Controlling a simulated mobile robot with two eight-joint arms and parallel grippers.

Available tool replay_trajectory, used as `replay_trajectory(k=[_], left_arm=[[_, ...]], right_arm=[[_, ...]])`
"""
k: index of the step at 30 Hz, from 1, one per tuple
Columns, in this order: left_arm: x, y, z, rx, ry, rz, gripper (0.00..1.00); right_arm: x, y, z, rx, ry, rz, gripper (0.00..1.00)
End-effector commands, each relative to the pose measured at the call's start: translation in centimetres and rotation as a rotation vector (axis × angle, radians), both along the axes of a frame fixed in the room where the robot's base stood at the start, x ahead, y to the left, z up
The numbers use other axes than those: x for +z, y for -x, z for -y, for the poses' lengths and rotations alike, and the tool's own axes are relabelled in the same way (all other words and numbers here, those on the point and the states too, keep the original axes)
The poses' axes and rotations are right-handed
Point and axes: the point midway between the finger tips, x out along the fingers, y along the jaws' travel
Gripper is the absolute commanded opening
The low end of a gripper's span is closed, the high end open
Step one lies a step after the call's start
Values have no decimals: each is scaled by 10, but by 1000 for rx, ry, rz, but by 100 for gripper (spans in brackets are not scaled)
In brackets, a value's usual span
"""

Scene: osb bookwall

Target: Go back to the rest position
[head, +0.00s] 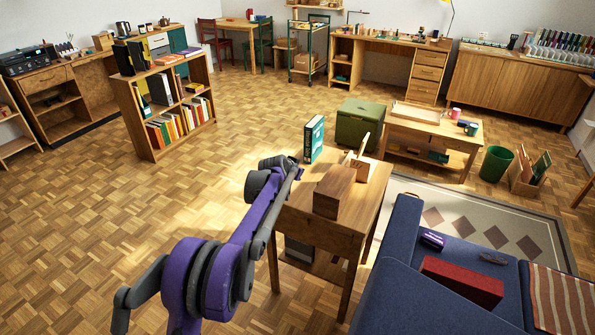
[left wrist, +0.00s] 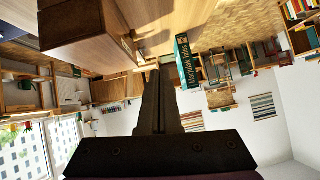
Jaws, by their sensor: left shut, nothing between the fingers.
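My left arm rises purple from the bottom of the head view and ends beside the small wooden side table (head: 318,222), at its far left corner. In the left wrist view my left gripper (left wrist: 158,72) is shut and empty, its fingers together. A teal book (head: 314,139) stands upright on the table's far side; it also shows in the left wrist view (left wrist: 187,62), just right of the fingertips and apart from them. A brown wooden block (head: 333,190) sits on the table. My right gripper is in neither view.
A light wooden holder (head: 358,163) stands behind the block. A blue sofa (head: 400,290) with a red box (head: 462,282) is at the lower right. A low bookshelf (head: 160,110) stands at the left. A green storage box (head: 360,125) is behind the table. The parquet floor at left is clear.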

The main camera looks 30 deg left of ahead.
Motion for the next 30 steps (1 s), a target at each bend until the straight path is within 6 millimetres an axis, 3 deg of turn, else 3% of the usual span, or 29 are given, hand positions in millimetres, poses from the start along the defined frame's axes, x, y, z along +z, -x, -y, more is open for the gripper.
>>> replay_trajectory(k=[9, 14, 17, 21, 26, 30], left_arm=[[7, 10, 1, -2, 2, -2, 0], [24, 33, 30, -16, 23, -32, 0], [41, 68, 63, -30, 48, -76, 0], [59, 133, 109, -42, 83, -148, 0], [65, 215, 152, -45, 114, -231, 0], [58, 291, 180, -36, 130, -302, 0]], right_arm=[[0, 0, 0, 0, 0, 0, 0], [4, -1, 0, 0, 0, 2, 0], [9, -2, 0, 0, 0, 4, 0], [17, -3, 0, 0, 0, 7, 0], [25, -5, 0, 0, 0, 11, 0], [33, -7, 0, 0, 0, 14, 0]])
